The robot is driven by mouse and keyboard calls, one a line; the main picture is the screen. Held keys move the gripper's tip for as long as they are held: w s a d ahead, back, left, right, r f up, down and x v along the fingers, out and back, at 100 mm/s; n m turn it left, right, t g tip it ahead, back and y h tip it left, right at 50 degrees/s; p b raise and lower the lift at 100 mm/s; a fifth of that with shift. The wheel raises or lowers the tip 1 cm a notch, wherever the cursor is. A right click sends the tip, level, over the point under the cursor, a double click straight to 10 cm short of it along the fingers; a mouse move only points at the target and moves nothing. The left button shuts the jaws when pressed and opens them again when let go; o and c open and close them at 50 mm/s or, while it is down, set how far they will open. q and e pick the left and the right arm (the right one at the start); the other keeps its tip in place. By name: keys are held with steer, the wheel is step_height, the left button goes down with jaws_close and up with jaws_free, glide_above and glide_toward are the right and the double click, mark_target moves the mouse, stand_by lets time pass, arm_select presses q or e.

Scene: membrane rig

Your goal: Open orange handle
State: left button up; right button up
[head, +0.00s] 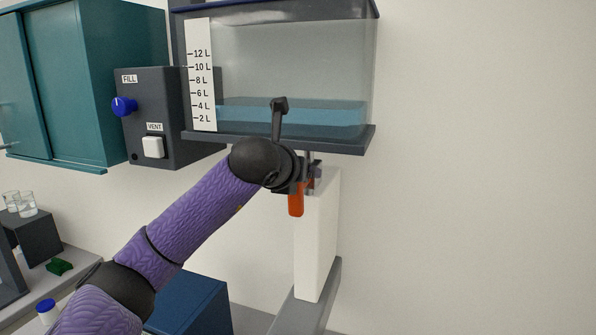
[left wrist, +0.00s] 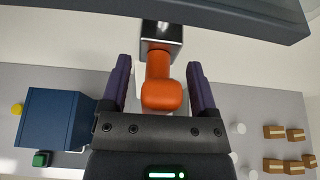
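The orange handle (head: 296,204) hangs down below the tank, in front of a white upright column. In the left wrist view the orange handle (left wrist: 161,88) juts from a dark metallic block (left wrist: 161,36) toward the camera. My left gripper (left wrist: 160,66) is open, with one purple finger on each side of the handle and a visible gap on both sides. In the head view my left gripper (head: 304,180) is at the handle, and my own wrist partly hides the handle's upper part and mount. My right gripper is in neither view.
A clear tank (head: 290,70) with blue liquid near the 4 L mark sits right above my wrist. A dark control box (head: 160,110) with a blue knob is left of it. A blue box (head: 195,303) stands below. Free wall lies to the right.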

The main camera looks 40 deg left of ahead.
arm_select(q)
steer(key=shift+s, duration=0.1)
steer(key=b+v, duration=0.3)
steer(key=v, duration=0.6)
steer(key=shift+s+r+b, duration=0.2)
steer(key=shift+s+b, duration=0.15)
